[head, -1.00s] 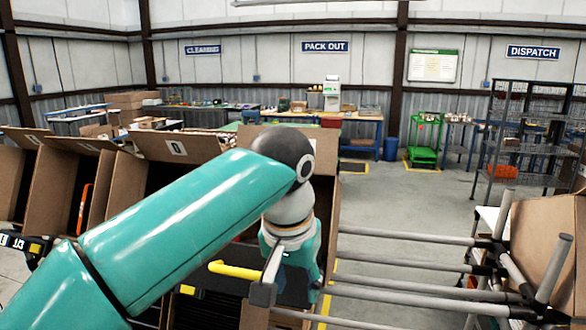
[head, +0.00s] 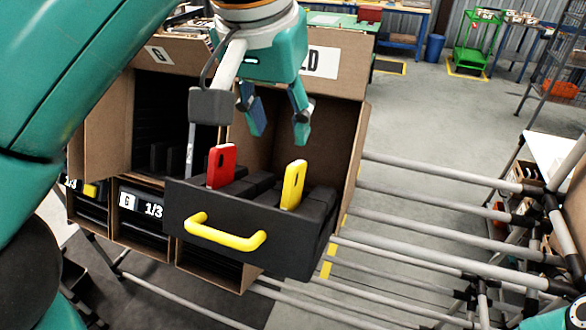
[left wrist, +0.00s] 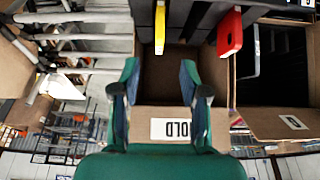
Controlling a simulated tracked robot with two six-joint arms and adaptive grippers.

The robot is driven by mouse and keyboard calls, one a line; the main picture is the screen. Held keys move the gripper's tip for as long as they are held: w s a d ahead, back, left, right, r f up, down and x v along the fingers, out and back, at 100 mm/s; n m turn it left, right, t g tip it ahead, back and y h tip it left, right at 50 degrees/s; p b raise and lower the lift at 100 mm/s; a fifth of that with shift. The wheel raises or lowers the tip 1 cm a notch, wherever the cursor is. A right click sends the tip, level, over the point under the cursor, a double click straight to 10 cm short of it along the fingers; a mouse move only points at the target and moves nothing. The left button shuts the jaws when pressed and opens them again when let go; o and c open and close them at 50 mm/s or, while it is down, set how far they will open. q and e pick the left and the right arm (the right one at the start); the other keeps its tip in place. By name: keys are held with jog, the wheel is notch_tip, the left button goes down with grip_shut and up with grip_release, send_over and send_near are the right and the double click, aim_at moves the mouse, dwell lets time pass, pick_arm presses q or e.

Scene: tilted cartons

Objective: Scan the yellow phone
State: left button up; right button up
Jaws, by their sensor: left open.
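The yellow phone (head: 294,185) stands upright in a slot of a dark tray (head: 250,215) at the front of a tilted carton. It also shows at the top of the left wrist view (left wrist: 159,27). A red phone (head: 221,166) stands in the same tray to its left, and to its right in the left wrist view (left wrist: 230,33). My left gripper (head: 275,112) is open and empty, above and behind the yellow phone, apart from it. Its spread fingers also show in the left wrist view (left wrist: 158,70). My right gripper is out of view. No scanner can be made out.
The tray has a yellow handle (head: 225,238) on its front. The carton's wall (head: 350,170) rises to the right of the tray. Another carton (head: 108,130) adjoins on the left. Grey rack tubes (head: 440,215) run on the right. Open floor (head: 430,120) lies beyond.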

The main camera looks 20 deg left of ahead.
aim_at(292, 185)
pick_arm(q)
jog(key=x, duration=1.5)
jog(key=shift+f, duration=0.1)
grip_shut()
jog(key=c, duration=0.6)
grip_release()
grip_shut()
jog(key=shift+w, duration=0.1)
jog(key=shift+w+r, duration=0.8)
jog(key=shift+r, duration=0.75)
jog(key=shift+w+r, duration=0.8)
jog(key=shift+r, duration=0.75)
jog(key=shift+w+r, duration=0.8)
jog(key=shift+r, duration=0.75)
